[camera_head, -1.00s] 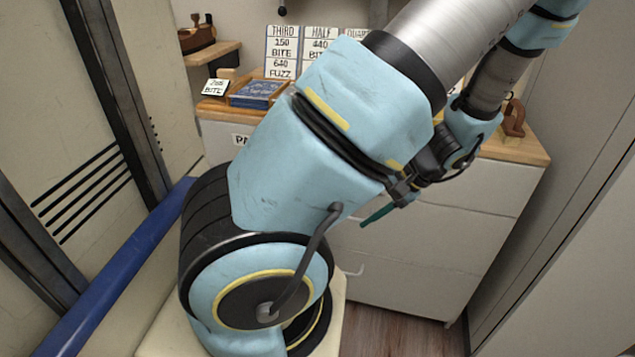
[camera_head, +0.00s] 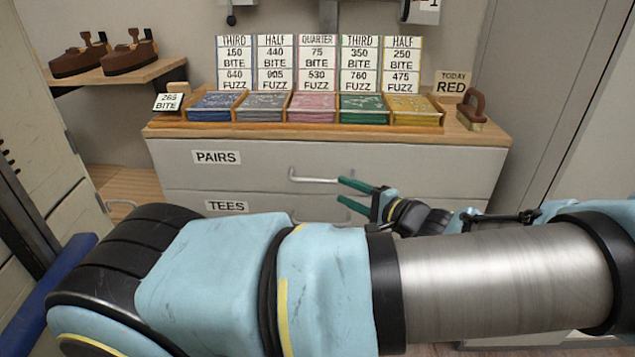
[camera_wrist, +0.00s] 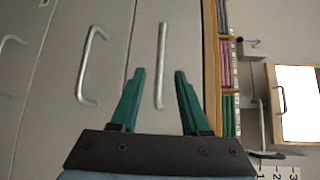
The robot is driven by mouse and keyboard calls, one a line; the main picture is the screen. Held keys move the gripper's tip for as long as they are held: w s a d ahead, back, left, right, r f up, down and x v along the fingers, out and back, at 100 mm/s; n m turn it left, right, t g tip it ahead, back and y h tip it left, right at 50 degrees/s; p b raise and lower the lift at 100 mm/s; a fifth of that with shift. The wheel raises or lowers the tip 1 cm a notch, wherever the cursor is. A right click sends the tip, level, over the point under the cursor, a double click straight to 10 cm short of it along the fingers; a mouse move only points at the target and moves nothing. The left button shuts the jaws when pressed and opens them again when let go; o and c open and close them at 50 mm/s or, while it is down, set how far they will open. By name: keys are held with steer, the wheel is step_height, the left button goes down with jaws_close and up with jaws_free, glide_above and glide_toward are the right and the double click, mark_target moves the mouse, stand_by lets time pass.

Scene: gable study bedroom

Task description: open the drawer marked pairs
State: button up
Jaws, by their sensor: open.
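The drawer marked PAIRS (camera_head: 255,172) is the top drawer of a grey cabinet and looks shut. Its label is at the left of its front. Its silver bar handle (camera_head: 314,179) is near the middle. My gripper (camera_head: 341,190) has two green fingers, open and empty, by the right end of this handle. In the wrist view, the top drawer's handle (camera_wrist: 162,60) runs between the directions of the two fingers (camera_wrist: 158,75). I cannot tell how far the fingertips are from the drawer front.
The TEES drawer (camera_head: 280,205) is below, its handle (camera_wrist: 92,65) left in the wrist view. A tall grey panel (camera_head: 545,90) stands at right.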

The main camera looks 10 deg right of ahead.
mark_target(322, 182)
steer(key=x, duration=0.8)
steer(key=shift+w+a+p, duration=0.25)
steer(key=shift+p, duration=0.15)
steer(key=shift+c, duration=0.3)
steer(key=shift+f, duration=0.1)
jaws_close()
stand_by(0.5)
